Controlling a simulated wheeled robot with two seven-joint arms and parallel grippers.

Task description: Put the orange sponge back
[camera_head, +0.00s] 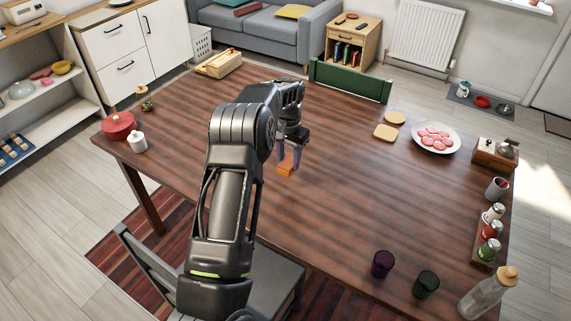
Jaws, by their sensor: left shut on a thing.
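The orange sponge (286,169) is a small orange block in the middle of the head view, over the wooden table (340,190). My left gripper (289,160) points down and is shut on the sponge from above. I cannot tell whether the sponge touches the tabletop or hangs just over it. My left arm covers the part of the table to the left of the sponge. My right gripper is not in view.
A red pot (118,126) and white jar (137,141) stand at the table's left corner. A plate of pink slices (436,138), spice bottles (489,250) and dark cups (382,264) line the right and front. The table's middle is clear.

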